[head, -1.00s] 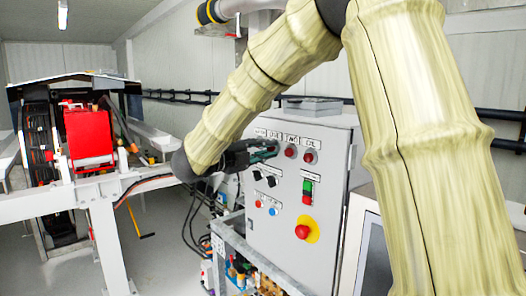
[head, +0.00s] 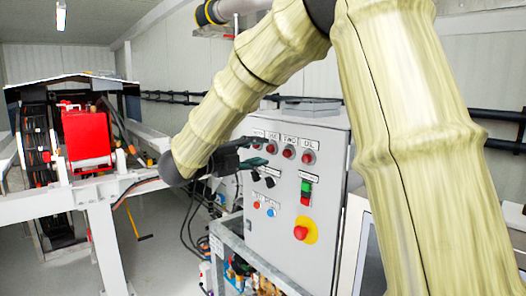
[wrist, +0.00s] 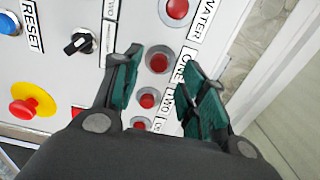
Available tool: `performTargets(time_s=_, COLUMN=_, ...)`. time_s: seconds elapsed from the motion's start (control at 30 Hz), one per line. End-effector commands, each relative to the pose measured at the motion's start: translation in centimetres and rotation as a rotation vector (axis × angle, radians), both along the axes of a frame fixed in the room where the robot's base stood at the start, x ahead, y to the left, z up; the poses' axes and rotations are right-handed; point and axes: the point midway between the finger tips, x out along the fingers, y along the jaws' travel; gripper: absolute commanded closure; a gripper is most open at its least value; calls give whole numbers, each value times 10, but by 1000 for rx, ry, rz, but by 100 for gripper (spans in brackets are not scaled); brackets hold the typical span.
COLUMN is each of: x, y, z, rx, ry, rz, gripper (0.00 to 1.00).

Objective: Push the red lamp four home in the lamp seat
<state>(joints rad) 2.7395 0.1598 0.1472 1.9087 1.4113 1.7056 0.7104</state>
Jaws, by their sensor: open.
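A row of red lamps sits on the grey control panel (head: 275,215). In the head view one lamp (head: 271,148) is just right of my gripper (head: 258,153), with two more further right, under labels TWO and OIL (head: 308,157). In the wrist view the lamp by label ONE (wrist: 159,62) shows between the green fingertips of my gripper (wrist: 160,68); the lamp by WATER (wrist: 176,10) is beyond it. Two smaller lamps (wrist: 147,99) show between the fingers. My gripper is open and empty. I cannot tell which lamp is four, or how deep any lamp sits.
Below the lamps are black selector knobs (wrist: 78,44), a green and red switch (head: 306,192), small red and blue buttons (head: 271,212) and a red emergency stop (head: 301,233) on yellow. A white frame (head: 95,190) with a red unit (head: 87,140) stands left.

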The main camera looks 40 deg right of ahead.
Motion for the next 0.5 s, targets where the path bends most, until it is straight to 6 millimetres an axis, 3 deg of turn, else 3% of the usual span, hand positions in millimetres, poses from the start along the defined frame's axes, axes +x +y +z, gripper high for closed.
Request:
performTargets(time_s=0.3, x=-4, y=59, z=0, rx=-1, ry=-1, rz=2, gripper=58)
performTargets(time_s=0.5, x=-6, y=82, z=-1, rx=0, ry=-1, rz=0, gripper=58)
